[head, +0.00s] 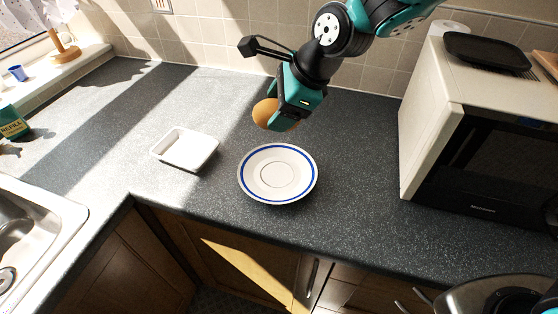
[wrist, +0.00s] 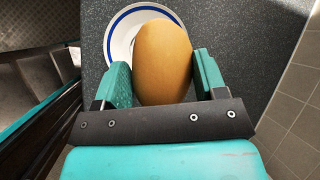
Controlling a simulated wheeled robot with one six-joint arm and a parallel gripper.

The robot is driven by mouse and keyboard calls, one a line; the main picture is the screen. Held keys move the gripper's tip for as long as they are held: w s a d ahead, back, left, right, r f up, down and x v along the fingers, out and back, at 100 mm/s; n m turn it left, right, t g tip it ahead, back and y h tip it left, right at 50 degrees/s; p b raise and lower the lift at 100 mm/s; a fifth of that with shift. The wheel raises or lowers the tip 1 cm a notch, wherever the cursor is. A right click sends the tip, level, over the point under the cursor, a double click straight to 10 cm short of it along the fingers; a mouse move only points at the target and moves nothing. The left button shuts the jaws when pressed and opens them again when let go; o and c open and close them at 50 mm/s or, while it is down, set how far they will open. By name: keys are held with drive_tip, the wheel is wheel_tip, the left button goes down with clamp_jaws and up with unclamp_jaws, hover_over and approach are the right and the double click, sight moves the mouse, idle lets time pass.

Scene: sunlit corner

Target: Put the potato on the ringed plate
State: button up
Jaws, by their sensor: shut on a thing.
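The potato (head: 266,112) is tan and rounded, held in the air by my gripper (head: 275,108) in the head view. My gripper is shut on it, with one finger on each side, as the wrist view (wrist: 163,85) shows. The ringed plate (head: 251,187) is white with a blue ring and lies on the counter, nearer the front edge than the gripper. In the wrist view the potato (wrist: 163,55) hides much of the plate (wrist: 120,40). The potato is apart from the plate in the head view.
A white square dish (head: 185,149) stands left of the plate. A microwave (head: 470,130) with a black tray (head: 487,50) on top stands at the right. The sink (head: 35,225) is at the left. The counter around the plate is clear.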

wheel_tip(320, 180, down, 15)
drive_tip(key=shift+p, duration=0.9)
drive_tip(key=shift+f, duration=0.15)
drive_tip(key=o, duration=1.1)
drive_tip(key=shift+c, duration=0.2)
drive_tip(key=b+v, duration=0.2)
drive_tip(key=v, duration=1)
drive_tip(key=s+d+r+n+g, duration=0.1)
drive_tip(key=s+d+r+n, duration=0.2)
drive_tip(key=s+r+n, duration=0.3)
drive_tip(key=s+d+r+n+g+h, duration=0.1)
drive_tip(key=s+d+r+n, duration=0.3)
drive_tip(key=s+n, duration=0.9)
drive_tip(key=shift+s+r+n+g+h, duration=0.15)
drive_tip(key=shift+r+n+g+h, duration=0.2)
drive_tip(key=shift+r+n, duration=1.75)
